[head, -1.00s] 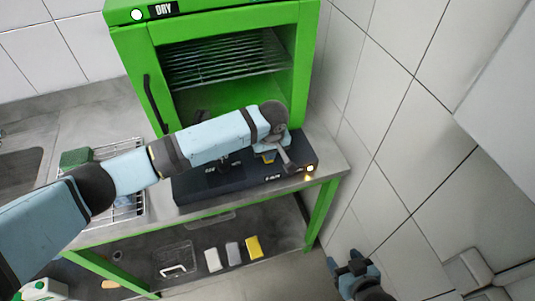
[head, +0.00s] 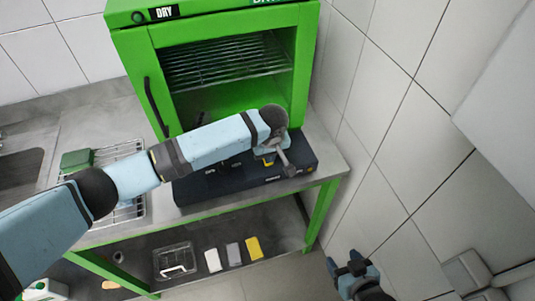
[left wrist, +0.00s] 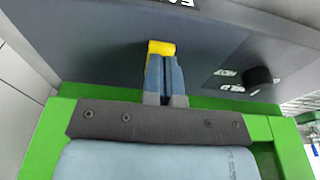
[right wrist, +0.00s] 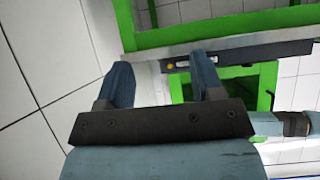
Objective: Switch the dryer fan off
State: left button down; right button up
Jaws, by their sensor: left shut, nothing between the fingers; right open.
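The green dryer (head: 130,50) stands on the bench, with an unlit round lamp (head: 137,17) beside its DRY label. A dark control box (head: 225,190) sits in front of it, also showing in the left wrist view (left wrist: 90,35). My left gripper (head: 270,157) is over the right part of this box. In the left wrist view its shut, empty fingers (left wrist: 162,58) are at a yellow switch (left wrist: 161,47); I cannot tell if they touch. A black knob (left wrist: 257,77) is to the right. My right gripper (head: 347,263) is open and empty, low beside the bench.
A wire rack with a green block (head: 76,160) stands left on the bench. The lower shelf holds a wire basket (head: 175,262), several small blocks including a yellow one (head: 254,248). A tiled wall (head: 400,130) is close on the right.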

pick_arm(q)
notch_tip(320, 180, up, 3)
jog(key=p, duration=0.3)
notch_tip(320, 180, up, 2)
jog(key=shift+p, duration=1)
jog(key=shift+r+p, duration=0.75)
pick_arm(e)
jog(key=shift+m+h, duration=0.3)
jog(key=r, duration=0.2)
jog(key=d+r, duration=0.1)
jog(key=r, duration=0.2)
jog(key=shift+s+r, duration=0.15)
pick_arm(q)
jog(key=shift+f, duration=0.1)
pick_arm(e)
jog(key=shift+d+r, duration=0.1)
